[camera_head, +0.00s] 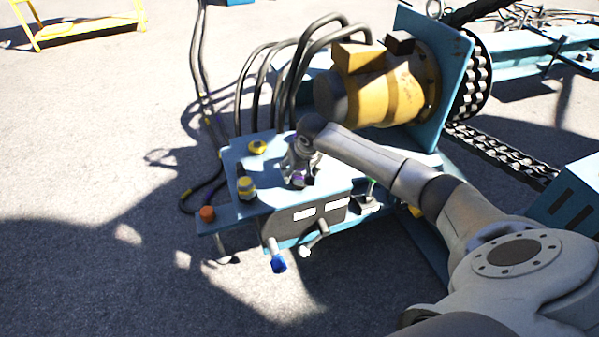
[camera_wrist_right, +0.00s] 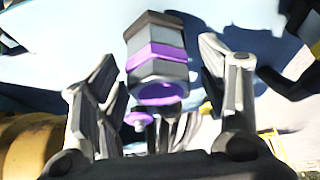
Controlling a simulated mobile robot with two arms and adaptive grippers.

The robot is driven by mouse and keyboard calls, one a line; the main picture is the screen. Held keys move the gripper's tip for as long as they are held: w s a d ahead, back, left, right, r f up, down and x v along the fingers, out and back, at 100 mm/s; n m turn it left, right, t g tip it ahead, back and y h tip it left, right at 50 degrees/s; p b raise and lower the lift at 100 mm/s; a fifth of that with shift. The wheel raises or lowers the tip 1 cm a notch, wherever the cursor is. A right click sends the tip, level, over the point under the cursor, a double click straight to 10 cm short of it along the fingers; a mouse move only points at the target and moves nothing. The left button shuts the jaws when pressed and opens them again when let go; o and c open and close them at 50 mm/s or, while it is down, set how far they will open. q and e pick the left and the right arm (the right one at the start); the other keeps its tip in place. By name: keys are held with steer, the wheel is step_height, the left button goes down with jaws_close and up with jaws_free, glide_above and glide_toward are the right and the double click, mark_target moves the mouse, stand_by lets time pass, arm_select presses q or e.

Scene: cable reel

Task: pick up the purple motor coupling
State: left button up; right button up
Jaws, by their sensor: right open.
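The purple motor coupling (camera_wrist_right: 158,65) is a grey, hexagonal piece with a purple band and a purple ring at its near end. In the right wrist view it lies between the two spread fingers of my right gripper (camera_wrist_right: 160,72), with gaps visible on both sides. In the head view, my right gripper (camera_head: 299,178) points down over the blue tabletop and hides most of the coupling; only a little purple (camera_head: 296,179) shows. My left gripper is not in view.
On the blue table (camera_head: 262,190) stand a yellow-banded fitting (camera_head: 246,188), a yellow ring (camera_head: 257,146) and an orange cap (camera_head: 207,214). Black hoses (camera_head: 243,95) rise behind it. A yellow motor (camera_head: 370,92) stands behind right. Open pavement lies left.

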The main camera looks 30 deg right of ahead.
steer(key=c, duration=1.2)
steer(key=shift+r, duration=0.1)
